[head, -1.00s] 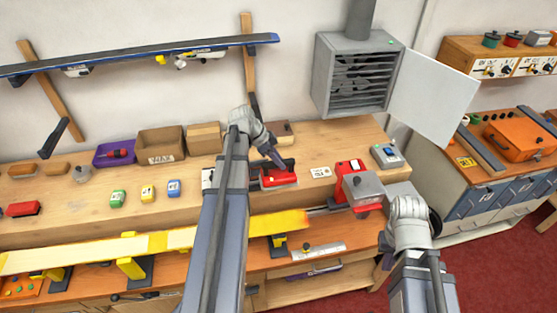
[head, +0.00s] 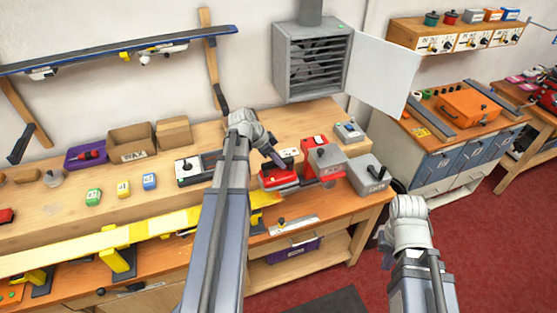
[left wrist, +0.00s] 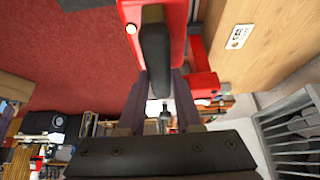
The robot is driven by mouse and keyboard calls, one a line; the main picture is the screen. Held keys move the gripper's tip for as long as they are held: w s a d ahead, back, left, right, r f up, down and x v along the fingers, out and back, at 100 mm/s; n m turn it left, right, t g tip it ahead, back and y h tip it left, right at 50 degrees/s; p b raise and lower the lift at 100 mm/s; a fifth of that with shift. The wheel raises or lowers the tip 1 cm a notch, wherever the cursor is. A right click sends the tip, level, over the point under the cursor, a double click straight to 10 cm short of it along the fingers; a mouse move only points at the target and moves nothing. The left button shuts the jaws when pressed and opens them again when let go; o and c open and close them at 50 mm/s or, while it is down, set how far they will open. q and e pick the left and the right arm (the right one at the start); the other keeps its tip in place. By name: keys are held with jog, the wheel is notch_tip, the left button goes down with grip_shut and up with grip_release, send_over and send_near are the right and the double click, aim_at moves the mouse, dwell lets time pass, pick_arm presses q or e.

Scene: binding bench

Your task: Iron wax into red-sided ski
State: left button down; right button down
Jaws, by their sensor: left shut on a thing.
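My left gripper (head: 275,160) is shut on the black handle of a red iron (head: 280,178). In the left wrist view, the black handle (left wrist: 155,55) of the iron sits between the fingers (left wrist: 160,95). In the head view the iron is over the right part of the bench, just left of a red and grey device. A yellow ski (head: 120,237) lies along the bench front on yellow supports; my left arm covers part of it. I cannot make out its side colour. My right arm's wrist (head: 410,212) is right of the bench; its fingers are hidden.
The red and grey device (head: 326,160) and a grey box (head: 368,174) stand at the bench's right end. A blue ski (head: 120,50) hangs on the wall. Red floor is open at right.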

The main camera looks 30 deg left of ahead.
aim_at(278, 172)
pick_arm(q)
jog(key=shift+f+b, duration=2.65)
jog(key=shift+f, duration=0.15)
jog(key=shift+f+b, duration=0.95)
jog(key=shift+s+a+r, duration=0.1)
jog(key=shift+s+a, duration=1)
jog(key=shift+s, duration=0.25)
jog(key=shift+s+a, duration=1.15)
jog(key=shift+s, duration=0.2)
